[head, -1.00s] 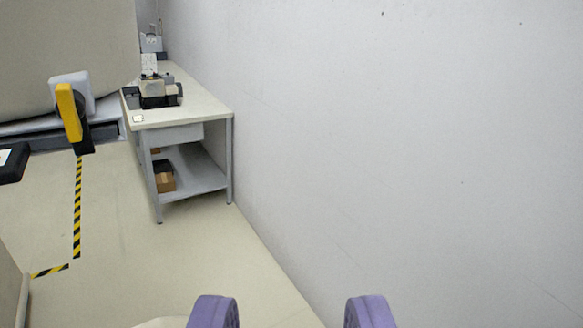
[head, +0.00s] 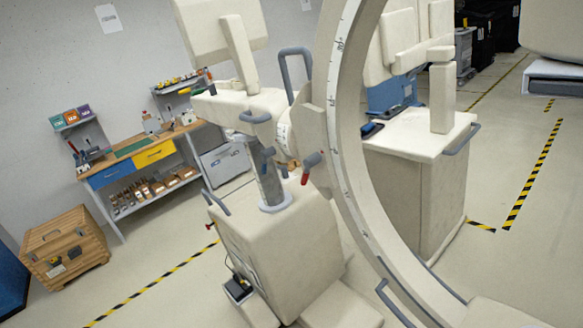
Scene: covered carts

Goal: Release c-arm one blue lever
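A cream C-arm machine stands in the middle, with a cart body (head: 285,240) and a large curved arc (head: 335,130) on its right. I cannot tell for sure which is the blue lever. My gripper is not in view.
A second cream cart (head: 420,170) stands behind the arc. A workbench (head: 150,160) with blue and yellow drawers stands by the left wall, with a wooden crate (head: 65,250) in front. Yellow-black tape (head: 535,165) marks the floor. Open floor lies front left.

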